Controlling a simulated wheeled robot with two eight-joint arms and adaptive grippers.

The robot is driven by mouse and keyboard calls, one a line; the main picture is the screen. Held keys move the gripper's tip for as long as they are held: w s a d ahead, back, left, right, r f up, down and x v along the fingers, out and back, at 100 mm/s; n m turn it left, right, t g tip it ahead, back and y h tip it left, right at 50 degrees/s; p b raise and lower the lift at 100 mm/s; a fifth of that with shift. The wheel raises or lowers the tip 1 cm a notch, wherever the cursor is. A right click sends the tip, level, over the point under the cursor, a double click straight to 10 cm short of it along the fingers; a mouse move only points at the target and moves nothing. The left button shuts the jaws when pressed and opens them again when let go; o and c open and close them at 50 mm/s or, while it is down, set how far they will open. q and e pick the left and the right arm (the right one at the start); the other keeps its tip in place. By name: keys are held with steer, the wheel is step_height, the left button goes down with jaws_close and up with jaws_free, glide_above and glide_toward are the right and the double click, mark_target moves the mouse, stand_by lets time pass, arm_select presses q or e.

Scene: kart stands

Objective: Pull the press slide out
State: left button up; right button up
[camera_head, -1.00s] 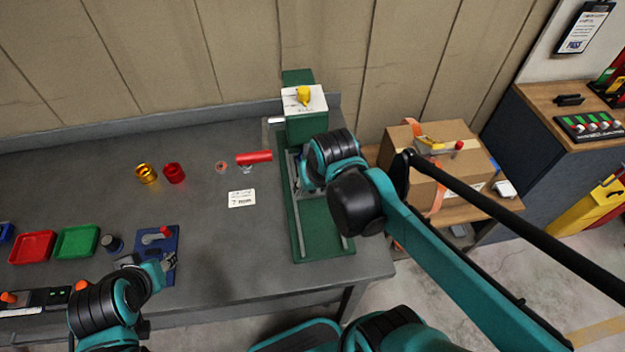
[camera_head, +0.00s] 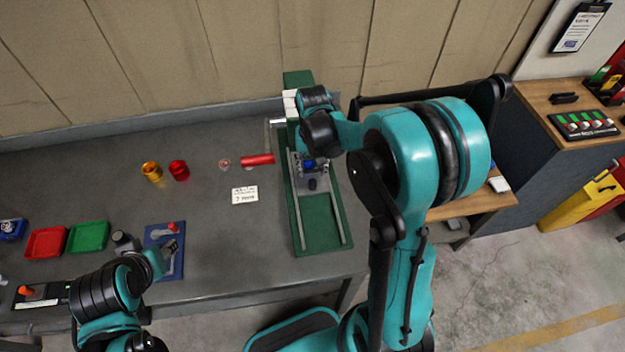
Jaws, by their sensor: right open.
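The green press (camera_head: 298,79) stands against the back of the grey workbench, with its green base and two pale rails (camera_head: 322,222) running toward the front edge. The press slide (camera_head: 300,183) is a grey metal carriage at the back of the rails, with a dark knob and a blue part on it. My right gripper (camera_head: 306,158) is at the slide, under my black and teal wrist, which hides much of it and the press head. It is open; contact cannot be made out. My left gripper (camera_head: 163,262) is low at the left, by a blue board; its jaws are unclear.
A red cylinder (camera_head: 258,160), a white card (camera_head: 244,195), a gold ring (camera_head: 151,171) and a red ring (camera_head: 179,170) lie left of the press. Red (camera_head: 46,242) and green (camera_head: 88,237) trays stand farther left. The front of the rails is clear.

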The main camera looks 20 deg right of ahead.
mark_target(313, 181)
step_height(313, 181, down, 7)
steer(key=shift+r+b, duration=0.15)
steer(key=shift+b, duration=0.6)
jaws_close()
